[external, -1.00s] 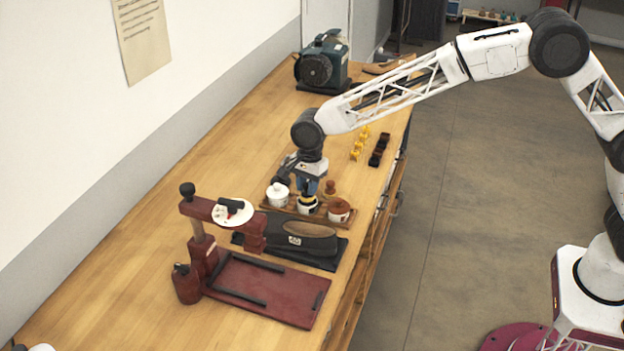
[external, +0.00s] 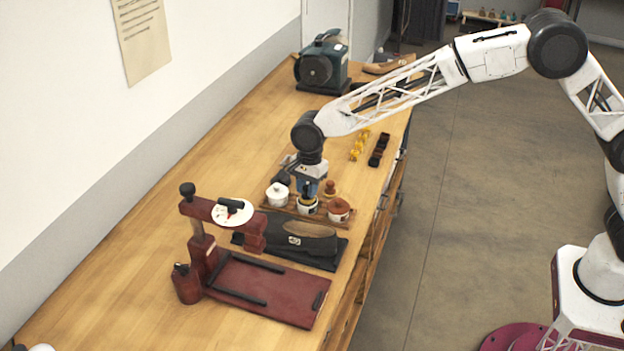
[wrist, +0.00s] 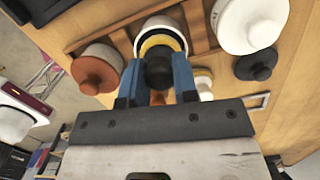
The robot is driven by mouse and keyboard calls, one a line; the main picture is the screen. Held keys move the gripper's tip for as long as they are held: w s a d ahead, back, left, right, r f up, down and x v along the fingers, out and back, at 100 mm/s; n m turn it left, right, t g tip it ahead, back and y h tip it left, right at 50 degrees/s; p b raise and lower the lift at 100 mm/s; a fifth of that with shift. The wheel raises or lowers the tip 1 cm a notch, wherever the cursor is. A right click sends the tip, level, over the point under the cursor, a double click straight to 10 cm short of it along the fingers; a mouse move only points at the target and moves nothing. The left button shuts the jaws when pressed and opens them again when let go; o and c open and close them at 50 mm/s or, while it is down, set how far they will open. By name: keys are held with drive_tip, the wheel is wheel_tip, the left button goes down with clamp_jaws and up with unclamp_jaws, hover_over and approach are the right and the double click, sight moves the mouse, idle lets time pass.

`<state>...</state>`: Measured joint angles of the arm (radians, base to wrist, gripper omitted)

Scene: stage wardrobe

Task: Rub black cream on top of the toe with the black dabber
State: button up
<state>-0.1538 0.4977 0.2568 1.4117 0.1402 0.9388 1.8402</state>
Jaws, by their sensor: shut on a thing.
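My gripper (external: 308,192) is shut on the dark round knob of the black dabber (wrist: 159,72), its blue fingers on either side. The pot also shows in the external view (external: 307,207). I cannot tell whether the dabber's tip touches the cream; the knob and fingers hide it. The black shoe (external: 275,235), with a tan insole and a buckle, lies on a dark mat in front of the pots, its toe toward the left.
A lidded white pot (external: 277,195) and a brown-lidded pot (external: 339,209) flank the open pot on the wooden rack. A brown dabber (external: 330,187) stands behind. A dark red stand (external: 203,255) rises left of the shoe. A dark round lid (wrist: 256,65) lies near the white pot.

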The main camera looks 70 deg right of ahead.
sight(306, 188)
drive_tip(key=shift+f, duration=0.5)
idle(1.2)
drive_tip(key=shift+r, duration=0.1)
drive_tip(key=shift+r, duration=2.95)
drive_tip(key=shift+a, duration=0.1)
drive_tip(key=w+a+r, duration=0.1)
drive_tip(key=a+r, duration=0.1)
drive_tip(key=a, duration=0.5)
drive_tip(key=w+a+r, duration=0.2)
drive_tip(key=a+r, duration=0.1)
drive_tip(key=a, duration=0.3)
drive_tip(key=shift+a, duration=0.4)
drive_tip(key=shift+f, duration=0.15)
drive_tip(key=shift+f, duration=2.85)
drive_tip(key=shift+f, duration=0.7)
